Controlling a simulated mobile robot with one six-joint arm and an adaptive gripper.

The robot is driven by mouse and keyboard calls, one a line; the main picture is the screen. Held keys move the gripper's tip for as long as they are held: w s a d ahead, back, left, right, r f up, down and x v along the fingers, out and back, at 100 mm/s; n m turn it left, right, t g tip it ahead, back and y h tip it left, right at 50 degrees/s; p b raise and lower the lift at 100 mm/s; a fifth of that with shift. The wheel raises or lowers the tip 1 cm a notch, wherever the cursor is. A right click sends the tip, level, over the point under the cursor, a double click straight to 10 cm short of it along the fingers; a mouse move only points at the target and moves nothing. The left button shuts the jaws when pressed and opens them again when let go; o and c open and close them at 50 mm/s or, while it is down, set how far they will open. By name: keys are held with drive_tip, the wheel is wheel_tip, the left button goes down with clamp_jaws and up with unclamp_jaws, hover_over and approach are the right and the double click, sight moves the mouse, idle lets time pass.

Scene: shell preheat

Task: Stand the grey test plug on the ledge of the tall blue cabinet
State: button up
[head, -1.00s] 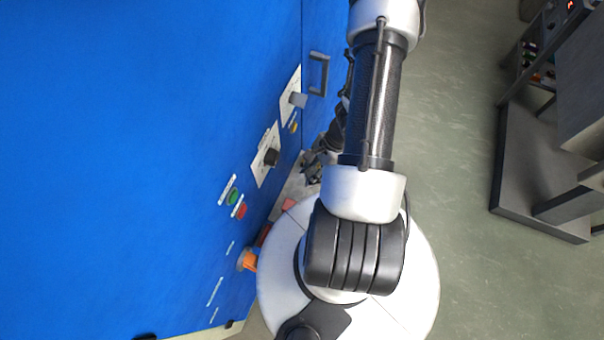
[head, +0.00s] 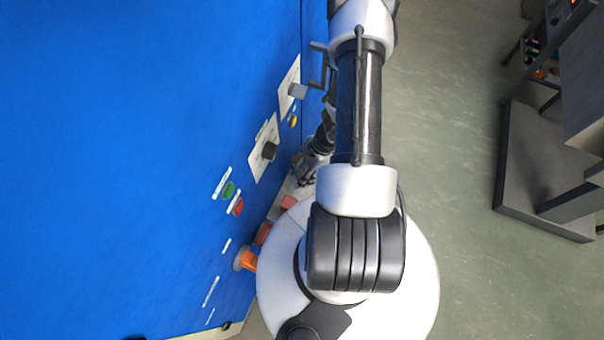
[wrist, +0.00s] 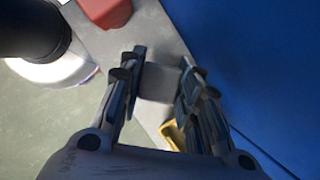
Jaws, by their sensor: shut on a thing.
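The tall blue cabinet (head: 120,150) fills the left of the head view. Its pale grey ledge (wrist: 165,35) runs along the blue face in the wrist view. My gripper (wrist: 160,78) is shut on the grey test plug (wrist: 158,84), which shows as a blurred grey block between the fingers. The plug appears over the ledge; I cannot tell whether it touches. In the head view my gripper (head: 303,170) is small and partly hidden by my arm, close to the cabinet face, and the plug cannot be made out there.
A red object (wrist: 106,8) sits on the ledge, and a yellow object (wrist: 172,134) lies on the other side of the plug. An orange knob-like part (head: 246,259), a dark knob (head: 269,151) and a handle (head: 318,66) stick out from the cabinet. Grey furniture (head: 545,175) stands right.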

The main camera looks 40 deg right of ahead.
drive_tip(key=shift+f+b, duration=0.2)
drive_tip(key=shift+b, duration=0.1)
drive_tip(key=o, duration=1.1)
drive_tip(key=shift+o, duration=0.2)
drive_tip(key=shift+r, duration=0.2)
drive_tip(key=shift+d+r+p, duration=0.1)
drive_tip(key=shift+r+p, duration=0.25)
drive_tip(key=shift+p, duration=0.2)
drive_tip(key=p+v, duration=0.5)
drive_tip(key=v, duration=0.6)
drive_tip(key=shift+r, duration=0.2)
drive_tip(key=shift+d, duration=0.1)
